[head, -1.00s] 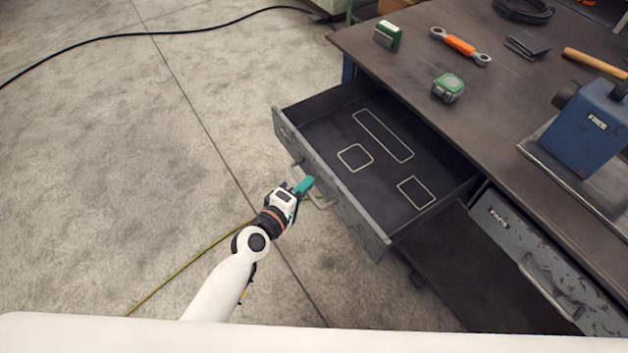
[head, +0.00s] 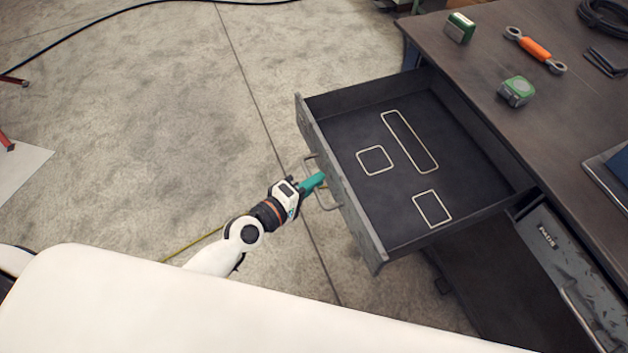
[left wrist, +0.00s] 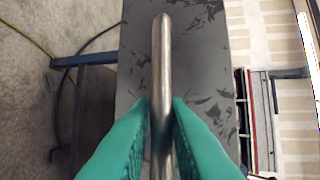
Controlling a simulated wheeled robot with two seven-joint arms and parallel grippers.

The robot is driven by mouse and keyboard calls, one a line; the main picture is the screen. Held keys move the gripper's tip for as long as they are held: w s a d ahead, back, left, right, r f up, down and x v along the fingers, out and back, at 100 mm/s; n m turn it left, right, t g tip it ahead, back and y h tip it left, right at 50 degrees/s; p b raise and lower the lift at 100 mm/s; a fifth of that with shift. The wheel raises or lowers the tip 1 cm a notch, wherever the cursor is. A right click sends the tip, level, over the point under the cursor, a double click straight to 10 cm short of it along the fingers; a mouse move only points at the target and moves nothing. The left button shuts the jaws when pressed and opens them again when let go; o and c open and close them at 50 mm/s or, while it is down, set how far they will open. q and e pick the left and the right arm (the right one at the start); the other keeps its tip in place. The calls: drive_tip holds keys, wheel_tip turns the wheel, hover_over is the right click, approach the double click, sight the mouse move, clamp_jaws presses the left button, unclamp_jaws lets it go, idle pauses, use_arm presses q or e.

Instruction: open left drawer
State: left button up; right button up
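The left drawer (head: 376,200) is dark grey and stands far out from the workbench. Pale outlines mark its empty floor. Its metal handle (head: 328,206) is on the front panel, and the bar (left wrist: 162,60) shows upright in the left wrist view. My left gripper (head: 318,181), with teal fingers, is at the handle. In the left wrist view the fingers (left wrist: 161,112) lie on both sides of the bar, close against it, and appear shut on it. My right gripper is in neither view.
A second drawer front (head: 560,265) is to the right.

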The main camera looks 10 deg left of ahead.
use_arm(q)
drive_tip(key=shift+o, duration=1.4)
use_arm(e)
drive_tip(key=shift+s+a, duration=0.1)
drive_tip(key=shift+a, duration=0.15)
use_arm(q)
drive_tip(key=shift+s+a, duration=0.1)
